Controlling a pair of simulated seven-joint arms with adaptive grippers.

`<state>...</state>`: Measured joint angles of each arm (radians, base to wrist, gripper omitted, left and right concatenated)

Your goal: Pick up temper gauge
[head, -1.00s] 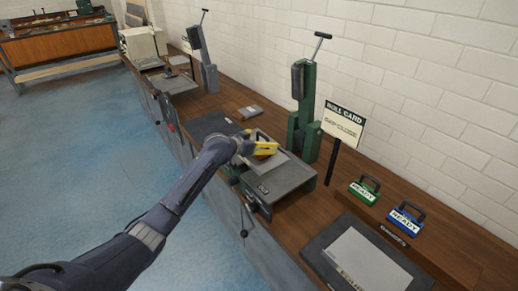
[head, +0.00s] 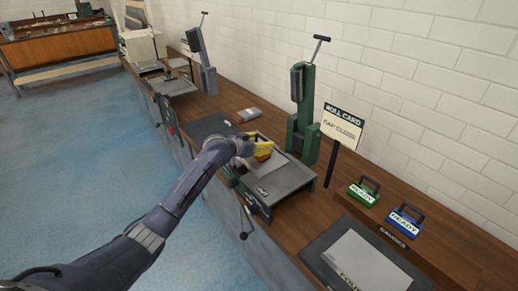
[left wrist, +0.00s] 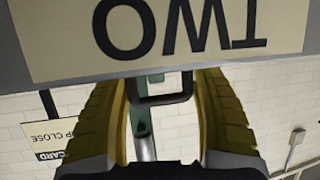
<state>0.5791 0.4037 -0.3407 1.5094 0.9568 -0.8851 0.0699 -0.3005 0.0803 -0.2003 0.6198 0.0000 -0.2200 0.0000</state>
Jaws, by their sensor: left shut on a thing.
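My left gripper (head: 264,146) is above the dark grey machine top at the middle of the bench, its yellow fingers shut. In the left wrist view, a dark U-shaped handle (left wrist: 162,98) sits between the fingers. It meets a grey-edged panel with a cream label (left wrist: 180,40) that reads TWO upside down. In the head view, a small orange thing (head: 264,157) shows just below the fingers, partly hidden by them. I cannot tell clearly whether it is the temper gauge. My right gripper is not in view.
A green lever press (head: 302,125) stands behind the machine top. Right of it are a ROLL CARD sign (head: 342,126), a green READY block (head: 363,192) and a blue READY block (head: 405,220) on a ledge. A dark board with a grey sheet (head: 365,268) lies at front right.

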